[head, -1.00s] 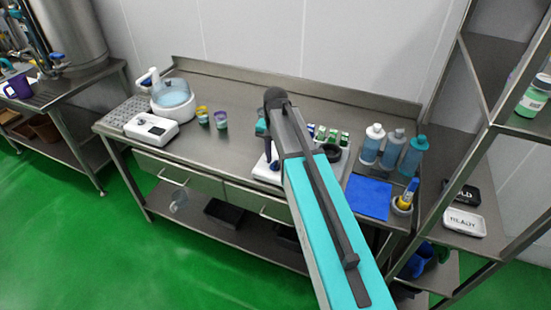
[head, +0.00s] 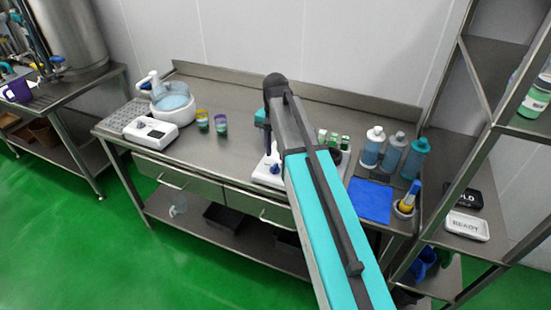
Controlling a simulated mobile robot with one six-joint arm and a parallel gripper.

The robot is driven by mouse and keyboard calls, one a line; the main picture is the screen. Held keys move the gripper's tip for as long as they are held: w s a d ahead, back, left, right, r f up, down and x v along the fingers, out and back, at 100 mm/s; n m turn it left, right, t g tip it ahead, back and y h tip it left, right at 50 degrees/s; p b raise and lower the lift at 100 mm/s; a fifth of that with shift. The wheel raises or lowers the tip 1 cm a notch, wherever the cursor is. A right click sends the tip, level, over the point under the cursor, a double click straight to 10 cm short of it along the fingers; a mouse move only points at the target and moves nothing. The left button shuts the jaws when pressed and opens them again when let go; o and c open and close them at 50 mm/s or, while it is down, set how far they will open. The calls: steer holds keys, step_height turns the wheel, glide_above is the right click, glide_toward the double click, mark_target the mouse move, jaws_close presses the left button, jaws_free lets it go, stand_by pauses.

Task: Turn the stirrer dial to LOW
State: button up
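A white device (head: 262,176) with a blue knob (head: 275,168) on top stands at the front middle of the steel bench, partly hidden behind my arm. It may be the stirrer and its dial; no label or setting can be read. My gripper (head: 267,146) hangs at the end of my arm, just above and left of the blue knob. Its fingers are small, dark and partly covered by my arm, so I cannot tell whether they are open or touch anything.
On the steel bench (head: 240,150), two small cups (head: 221,124), a white box with a display (head: 150,130) and a round water bowl (head: 173,105) stand left. Blue-liquid bottles (head: 393,152) and a blue cloth (head: 370,200) are right. A shelf rack (head: 465,150) stands beyond them.

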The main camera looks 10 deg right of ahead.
mark_target(275, 164)
step_height(275, 164, up, 9)
steer(key=b, duration=0.2)
steer(key=shift+f, duration=0.15)
stand_by(0.6)
